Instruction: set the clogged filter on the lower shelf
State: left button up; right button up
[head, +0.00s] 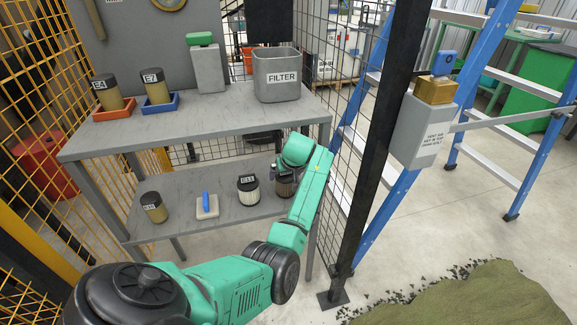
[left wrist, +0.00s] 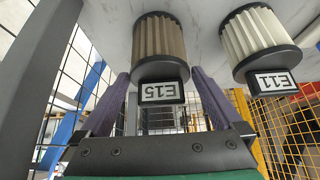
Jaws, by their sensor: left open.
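The brown, dirty-looking filter labelled E15 (left wrist: 160,45) stands on the lower shelf (head: 172,190), near its right end. In the head view the filter (head: 285,187) is partly hidden by my left arm. My left gripper (left wrist: 160,76) is open, with one finger on each side of the E15 filter; no firm contact shows. A paler filter labelled E11 (head: 248,190) stands to its left in the head view and also shows in the left wrist view (left wrist: 258,38). My right gripper is not in view.
A tan filter (head: 153,208) and a pad with a blue handle (head: 207,205) are also on the lower shelf. On the top shelf are two tan filters in an orange tray (head: 113,111) and a blue tray (head: 160,108), and a grey FILTER bin (head: 277,79).

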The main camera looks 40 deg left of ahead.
pick_arm(q)
jog(key=p+v, duration=0.1)
jog(key=v, duration=0.7)
jog(key=shift+r, duration=0.3)
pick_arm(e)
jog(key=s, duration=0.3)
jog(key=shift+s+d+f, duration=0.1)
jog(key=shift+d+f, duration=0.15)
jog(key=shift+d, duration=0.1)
pick_arm(q)
jog(key=shift+s+d, duration=0.1)
